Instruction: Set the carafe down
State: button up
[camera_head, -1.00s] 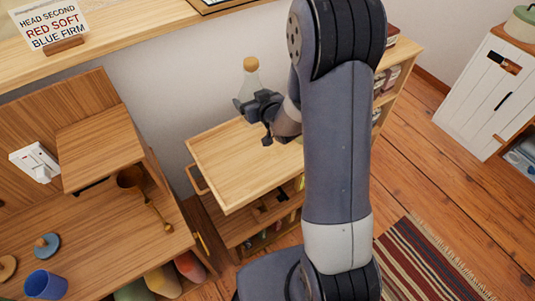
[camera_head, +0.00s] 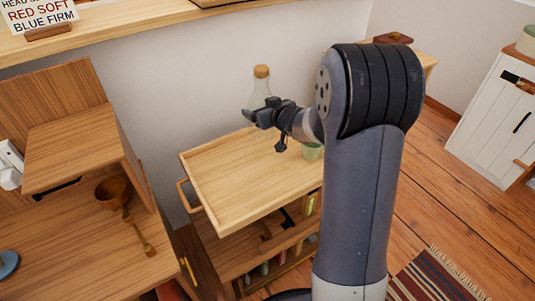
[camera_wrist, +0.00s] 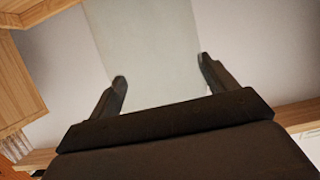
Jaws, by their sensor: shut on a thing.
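The carafe (camera_head: 261,88) is clear glass with a cork-coloured stopper, seen in the head view above the back edge of the wooden trolley. My gripper (camera_head: 255,114) is shut on it, and the carafe is upright. In the wrist view the pale glass of the carafe (camera_wrist: 150,50) fills the space between the two dark fingers of my gripper (camera_wrist: 162,82). The carafe's lower part is partly hidden behind my gripper, so I cannot tell from the head view whether its base touches anything.
The trolley's top tray (camera_head: 240,185) is mostly bare, with a raised rim. A green cup (camera_head: 312,151) stands at its right, partly behind my arm. A white cabinet (camera_head: 495,115) stands at right.

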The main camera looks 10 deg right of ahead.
jog(key=shift+f+b, duration=1.75)
jog(key=shift+f, duration=2.55)
jog(key=shift+f, duration=0.15)
jog(key=o, duration=1.6)
jog(key=shift+f, duration=0.15)
jog(key=shift+o, duration=0.2)
jog(key=shift+s+d+r, duration=0.1)
jog(key=shift+s+r, duration=0.15)
jog(key=shift+r, duration=0.05)
jog(key=p+v, duration=0.2)
jog(key=v, duration=0.9)
jog(key=shift+s, duration=0.2)
jog(key=shift+r, duration=0.1)
